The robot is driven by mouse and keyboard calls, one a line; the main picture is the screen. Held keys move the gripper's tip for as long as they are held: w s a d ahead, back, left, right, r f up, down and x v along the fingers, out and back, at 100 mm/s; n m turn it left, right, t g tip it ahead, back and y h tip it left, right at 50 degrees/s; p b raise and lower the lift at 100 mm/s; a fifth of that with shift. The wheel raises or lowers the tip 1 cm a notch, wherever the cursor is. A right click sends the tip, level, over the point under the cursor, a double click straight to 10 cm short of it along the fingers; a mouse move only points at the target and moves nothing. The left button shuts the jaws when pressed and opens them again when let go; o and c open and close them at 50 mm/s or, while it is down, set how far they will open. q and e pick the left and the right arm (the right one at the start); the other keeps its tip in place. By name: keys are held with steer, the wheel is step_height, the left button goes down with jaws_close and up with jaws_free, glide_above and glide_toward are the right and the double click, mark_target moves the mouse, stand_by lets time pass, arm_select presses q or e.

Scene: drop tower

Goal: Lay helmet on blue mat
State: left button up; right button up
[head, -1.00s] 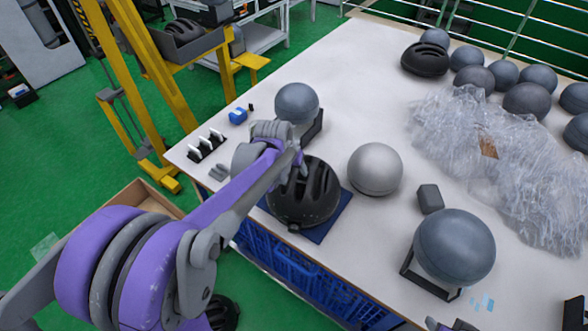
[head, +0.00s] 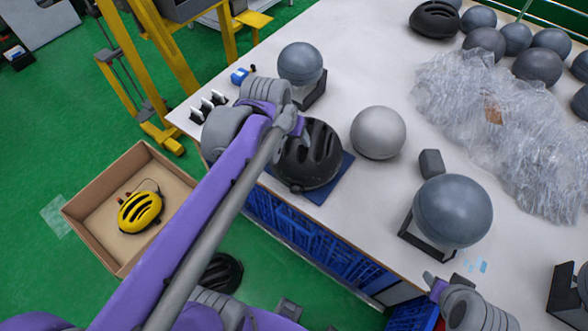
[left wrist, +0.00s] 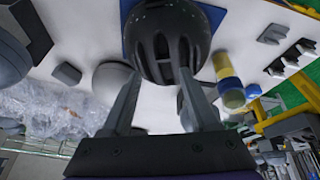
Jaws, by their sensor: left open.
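A black vented helmet (head: 318,158) sits on the blue mat (head: 336,182) near the table's front edge. My left gripper (head: 300,128) is at the helmet's upper-left side in the head view and hides part of it. In the left wrist view my left gripper (left wrist: 158,82) is open, its two fingers apart, with the helmet (left wrist: 165,35) just beyond and between the tips. I cannot tell whether a finger touches it. The blue mat (left wrist: 210,18) shows behind it. Part of my right arm (head: 438,288) shows at the lower right; its jaw state is unclear.
A silver ball (head: 378,132) and a blue-grey ball (head: 301,62) stand near the helmet; a larger ball (head: 453,210) rests on a black stand. Crumpled plastic (head: 495,105) covers the table's right. A yellow helmet (head: 140,211) lies in a cardboard box (head: 95,240) on the floor.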

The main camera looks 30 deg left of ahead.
arm_select(q)
steer(key=s+d+f+m, duration=0.2)
steer(key=s+d+f, duration=0.5)
steer(key=s, duration=0.4)
steer(key=shift+s+d+f+t, duration=0.3)
steer(key=shift+f+t, duration=0.05)
steer(key=shift+t, duration=0.05)
